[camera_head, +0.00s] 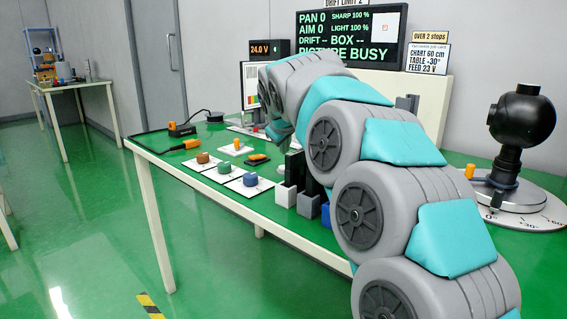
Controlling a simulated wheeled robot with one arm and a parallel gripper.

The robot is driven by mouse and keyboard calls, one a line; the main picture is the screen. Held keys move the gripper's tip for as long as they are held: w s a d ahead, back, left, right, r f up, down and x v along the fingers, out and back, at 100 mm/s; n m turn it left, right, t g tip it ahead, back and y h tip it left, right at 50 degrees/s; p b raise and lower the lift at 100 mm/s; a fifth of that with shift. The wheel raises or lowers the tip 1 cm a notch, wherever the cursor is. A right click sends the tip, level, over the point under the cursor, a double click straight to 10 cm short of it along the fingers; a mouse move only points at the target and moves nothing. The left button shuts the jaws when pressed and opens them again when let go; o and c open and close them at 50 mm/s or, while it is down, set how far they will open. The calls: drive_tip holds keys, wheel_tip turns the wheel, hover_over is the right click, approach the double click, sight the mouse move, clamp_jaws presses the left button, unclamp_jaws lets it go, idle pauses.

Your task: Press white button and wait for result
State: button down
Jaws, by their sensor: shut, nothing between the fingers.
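My grey and teal arm rises from the lower right and arches over the table (170,152). Its far end bends down behind the nearer links, and I cannot make out my gripper there. I cannot pick out a white button for certain; part of the table is hidden behind the arm. A black display board (350,38) at the back reads "PAN 0", "AIM 0", "DRIFT -- BOX --" and "PICTURE BUSY", with sharp and light at 100 %. A black camera-like head (521,118) stands on a round marked base (530,212) at the right.
Brown (203,157), blue-green (224,167) and blue (250,179) knobs sit on white cards. A white block (285,195) and a blue block (325,215) stand near the arm. A small display (269,49) reads 24.0 V.

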drive_tip(key=shift+r+p, duration=1)
drive_tip(key=shift+r, duration=0.6)
